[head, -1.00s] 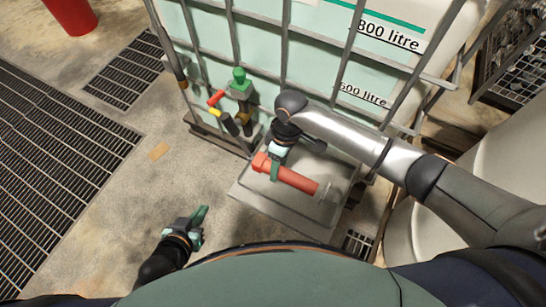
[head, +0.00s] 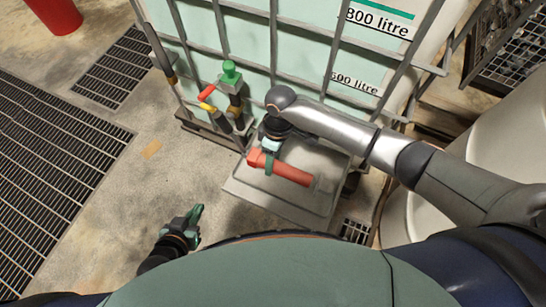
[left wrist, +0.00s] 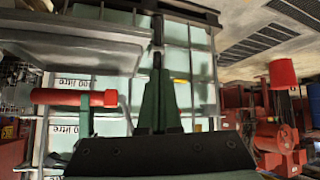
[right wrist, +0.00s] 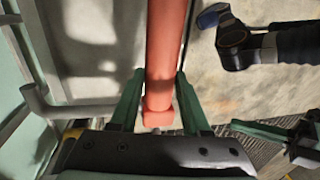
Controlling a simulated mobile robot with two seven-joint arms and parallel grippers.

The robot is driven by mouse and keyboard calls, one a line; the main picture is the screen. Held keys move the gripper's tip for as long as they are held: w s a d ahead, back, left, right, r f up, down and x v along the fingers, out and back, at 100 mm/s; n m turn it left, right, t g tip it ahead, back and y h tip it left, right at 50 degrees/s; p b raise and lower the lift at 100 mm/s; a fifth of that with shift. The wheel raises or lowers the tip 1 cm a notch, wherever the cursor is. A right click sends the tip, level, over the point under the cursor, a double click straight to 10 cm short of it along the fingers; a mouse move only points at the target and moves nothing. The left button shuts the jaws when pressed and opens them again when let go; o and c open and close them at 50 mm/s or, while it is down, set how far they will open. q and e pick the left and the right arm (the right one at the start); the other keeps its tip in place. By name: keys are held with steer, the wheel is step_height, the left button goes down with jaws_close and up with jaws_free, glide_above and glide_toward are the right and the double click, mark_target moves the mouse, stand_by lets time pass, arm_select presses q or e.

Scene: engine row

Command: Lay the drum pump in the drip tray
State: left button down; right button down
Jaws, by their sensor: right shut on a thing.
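The drum pump (head: 285,170) is a red tube with a thicker head at its left end. My right gripper (head: 268,155) is shut on it near that head. In the right wrist view the pump (right wrist: 166,45) runs between the two fingers (right wrist: 160,105). The grey, shallow drip tray (head: 265,200) lies beneath the pump at the tank's foot. In the left wrist view the pump (left wrist: 70,97) lies level, with a gap between it and the tray (left wrist: 75,45). My left gripper (head: 195,222) is empty, away from the tray; its fingers (left wrist: 160,75) look closed together.
A caged tank (head: 300,60) stands behind the tray, with a green-capped valve (head: 230,75) to the tray's upper left. A pale round vessel (head: 500,150) stands at the right. Floor gratings (head: 50,150) lie at the left. The floor around my left gripper is clear.

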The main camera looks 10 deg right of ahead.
steer(key=shift+f+b, duration=0.45)
steer(key=shift+f, duration=0.5)
steer(key=shift+f+b, duration=0.3)
steer(key=shift+f, duration=0.55)
steer(key=shift+f+b, duration=0.65)
steer(key=shift+f, duration=0.2)
steer(key=shift+f+b, duration=0.45)
steer(key=shift+f, duration=0.35)
arm_select(q)
steer(key=shift+w+d+f+b, duration=0.35)
steer(key=shift+w+d+f, duration=0.45)
steer(key=shift+d+f, duration=0.25)
arm_select(e)
steer(key=shift+f, duration=0.6)
